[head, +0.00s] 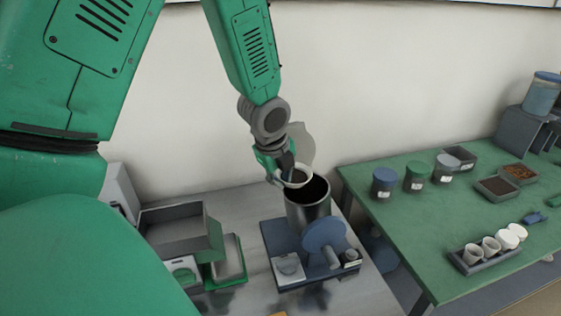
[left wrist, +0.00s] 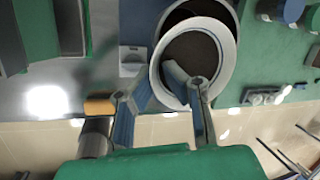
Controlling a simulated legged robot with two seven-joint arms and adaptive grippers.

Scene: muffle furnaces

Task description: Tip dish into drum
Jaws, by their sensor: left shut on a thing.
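The dish (head: 298,184) is a small, pale bowl with dark material inside. My left gripper (head: 285,171) is shut on its rim. The dish is tilted, with its lower edge over the near-left part of the drum's mouth. The drum (head: 308,212) is an open, upright metal cylinder with a dark interior. In the left wrist view, the dish (left wrist: 229,62) appears as a white ring beside the gripper fingers (left wrist: 165,88), with the drum's dark mouth (left wrist: 187,13) behind it. Whether the dish touches the drum's rim is unclear. My right gripper is not in view.
The drum stands on a blue base (head: 285,245) with a blue disc (head: 324,234) in front. Grey boxes (head: 180,232) stand to the left. A green table (head: 405,245) on the right carries jars, trays and a rack of white cups (head: 485,250).

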